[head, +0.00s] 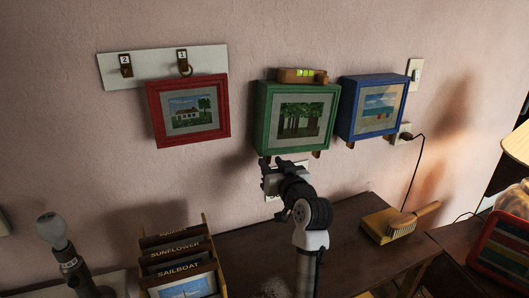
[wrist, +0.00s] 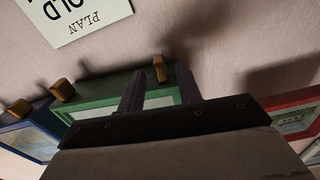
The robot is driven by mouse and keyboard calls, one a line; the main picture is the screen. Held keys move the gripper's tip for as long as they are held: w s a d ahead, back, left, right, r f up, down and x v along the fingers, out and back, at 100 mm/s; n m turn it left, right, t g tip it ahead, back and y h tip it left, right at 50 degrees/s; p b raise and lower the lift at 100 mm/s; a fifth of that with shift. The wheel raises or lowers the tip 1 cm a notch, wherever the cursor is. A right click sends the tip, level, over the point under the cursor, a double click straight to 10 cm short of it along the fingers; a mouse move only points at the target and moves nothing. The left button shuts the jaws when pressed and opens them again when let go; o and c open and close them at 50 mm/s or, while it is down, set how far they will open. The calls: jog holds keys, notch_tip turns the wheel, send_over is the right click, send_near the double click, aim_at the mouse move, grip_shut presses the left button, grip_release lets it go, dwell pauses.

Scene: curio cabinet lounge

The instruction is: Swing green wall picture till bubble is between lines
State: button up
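The green wall picture (head: 262,122) hangs between a red and a blue one, showing trees. A wooden level (head: 290,75) with a yellow-green vial (head: 305,73) lies along its top; the bubble's place between the lines is too small to tell. My gripper (head: 268,174) is just below the picture's lower left part. In the wrist view the green frame (wrist: 100,94) shows behind my two fingers (wrist: 158,88), which stand apart with nothing held between them. I cannot tell whether a finger touches the frame. A wooden peg (wrist: 159,68) shows at the frame's underside.
The red picture (head: 150,112) hangs left, under a pale board (head: 150,67) with numbered hooks. The blue picture (head: 344,110) is close on the right. A white card with black lettering (wrist: 85,18) is on the wall below. A brush (head: 408,221) and card box (head: 180,262) are below.

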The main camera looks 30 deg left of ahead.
jog(key=p+x, duration=0.1)
jog(key=x, duration=0.4)
jog(key=shift+w+a, duration=0.15)
jog(key=shift+a, duration=0.1)
grip_shut()
